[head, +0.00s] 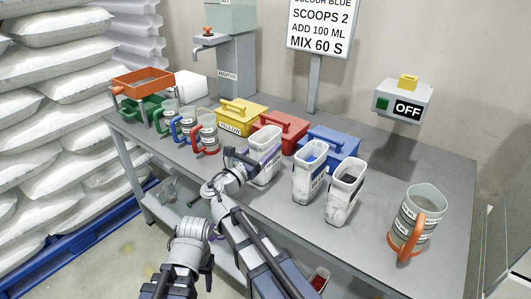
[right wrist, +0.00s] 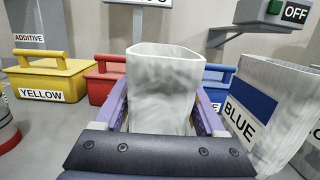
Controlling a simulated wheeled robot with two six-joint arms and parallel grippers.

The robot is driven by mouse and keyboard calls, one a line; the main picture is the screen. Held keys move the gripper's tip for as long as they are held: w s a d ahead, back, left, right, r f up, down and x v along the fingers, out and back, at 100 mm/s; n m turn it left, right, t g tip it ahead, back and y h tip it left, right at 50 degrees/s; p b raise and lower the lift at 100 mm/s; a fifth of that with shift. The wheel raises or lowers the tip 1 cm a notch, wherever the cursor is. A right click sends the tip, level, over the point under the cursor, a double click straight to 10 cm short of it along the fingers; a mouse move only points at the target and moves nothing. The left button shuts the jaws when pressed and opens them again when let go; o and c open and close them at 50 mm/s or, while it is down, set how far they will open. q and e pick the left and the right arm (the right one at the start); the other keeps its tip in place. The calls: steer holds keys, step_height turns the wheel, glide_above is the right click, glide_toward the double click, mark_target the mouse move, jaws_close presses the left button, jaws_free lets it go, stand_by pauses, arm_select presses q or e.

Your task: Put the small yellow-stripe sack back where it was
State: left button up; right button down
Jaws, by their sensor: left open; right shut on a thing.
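My right gripper (head: 248,166) is shut on a small open-topped white sack (head: 266,143), which stands upright at the table's front. In the right wrist view the same sack (right wrist: 165,90) sits between my purple fingers (right wrist: 160,118), its plain pale side toward the camera. Its stripe is hidden there, and its label is too small to read in the head view. My left gripper (head: 195,228) is low in front of the table, apart from the sacks and empty. Its fingertips are hard to make out.
Right of the held sack stand a blue-striped sack (head: 310,172) and a dark-marked sack (head: 344,192). Behind are yellow (head: 242,117), red (head: 281,130) and blue (head: 330,148) lidded boxes. Several mugs (head: 206,134) stand left; a large orange-handled jug (head: 418,220) stands right. Bare tabletop (head: 385,180) lies between.

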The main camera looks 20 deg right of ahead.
steer(key=shift+f, duration=0.15)
jaws_free()
stand_by(0.4)
